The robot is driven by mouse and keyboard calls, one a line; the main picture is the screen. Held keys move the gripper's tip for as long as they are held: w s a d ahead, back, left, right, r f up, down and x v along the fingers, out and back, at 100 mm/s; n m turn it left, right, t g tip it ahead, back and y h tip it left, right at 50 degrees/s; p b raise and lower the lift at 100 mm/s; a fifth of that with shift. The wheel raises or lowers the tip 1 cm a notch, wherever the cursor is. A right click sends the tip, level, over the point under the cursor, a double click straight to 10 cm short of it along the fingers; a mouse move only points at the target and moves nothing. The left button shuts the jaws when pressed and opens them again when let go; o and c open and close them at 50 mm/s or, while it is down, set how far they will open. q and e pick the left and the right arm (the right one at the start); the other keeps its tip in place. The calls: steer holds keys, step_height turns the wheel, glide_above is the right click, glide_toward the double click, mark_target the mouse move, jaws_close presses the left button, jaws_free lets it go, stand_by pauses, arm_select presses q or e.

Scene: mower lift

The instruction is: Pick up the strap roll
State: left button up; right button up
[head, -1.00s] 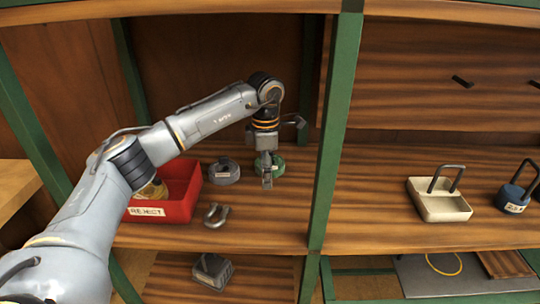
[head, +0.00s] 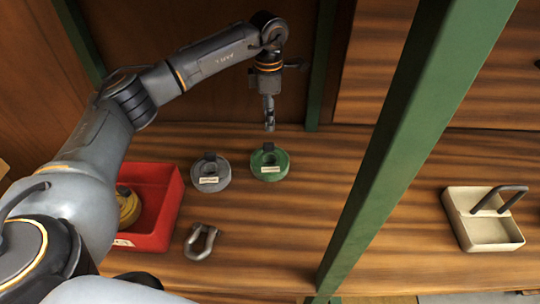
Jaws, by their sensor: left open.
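Two strap rolls lie on the wooden shelf: a grey strap roll (head: 211,173) and, to its right, a green strap roll (head: 269,162). Each has a dark buckle on top and a pale label. A yellow roll (head: 128,207) sits in the red bin, partly hidden by my left arm. My left gripper (head: 269,126) is open and empty, pointing down above and just behind the green roll, apart from it. My right gripper is not in view.
The red bin (head: 166,205) stands at left, with a metal shackle (head: 202,241) on the shelf beside it. A green upright post (head: 412,140) rises right of the rolls. A cream tray with a handle (head: 455,220) lies beyond the post.

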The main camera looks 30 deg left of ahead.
mark_target(269, 144)
arm_select(q)
step_height(269, 144, down, 6)
steer(key=shift+s+r+p, duration=0.1)
steer(key=shift+p, duration=0.25)
steer(key=shift+f, duration=0.25)
step_height(269, 144, down, 4)
steer(key=shift+s+d+f+p, duration=0.1)
steer(key=shift+d+p, duration=0.05)
steer(key=shift+p, duration=0.65)
steer(key=shift+f, duration=0.5)
jaws_close()
